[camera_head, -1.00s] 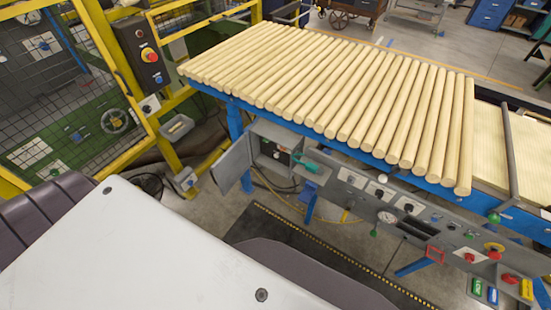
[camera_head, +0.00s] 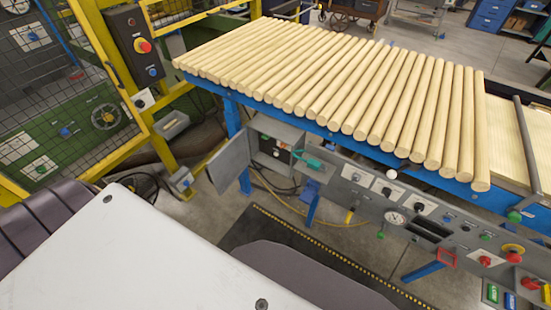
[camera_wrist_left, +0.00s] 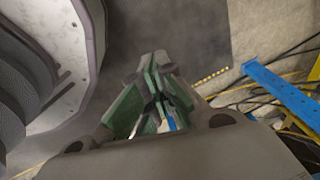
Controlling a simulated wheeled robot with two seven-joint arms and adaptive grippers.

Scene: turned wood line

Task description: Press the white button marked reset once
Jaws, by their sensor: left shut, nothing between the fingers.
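The control panel (camera_head: 345,193) runs along the front of the blue line frame in the head view. It carries several switches on white plates, a round gauge (camera_head: 395,217) and coloured buttons. A small white round thing (camera_head: 392,173) shows at its upper edge; I cannot tell whether it is a button. No reset lettering can be read. My left gripper (camera_wrist_left: 156,75) shows in the left wrist view, its greenish fingers shut and empty above the floor, apart from the panel. It does not show in the head view. My right gripper is in neither view.
Pale wooden rods (camera_head: 330,85) lie side by side on the line above the panel. A grey cabinet door (camera_head: 229,162) stands open. A yellow mesh fence bears a black control box (camera_head: 128,45) with a red stop button.

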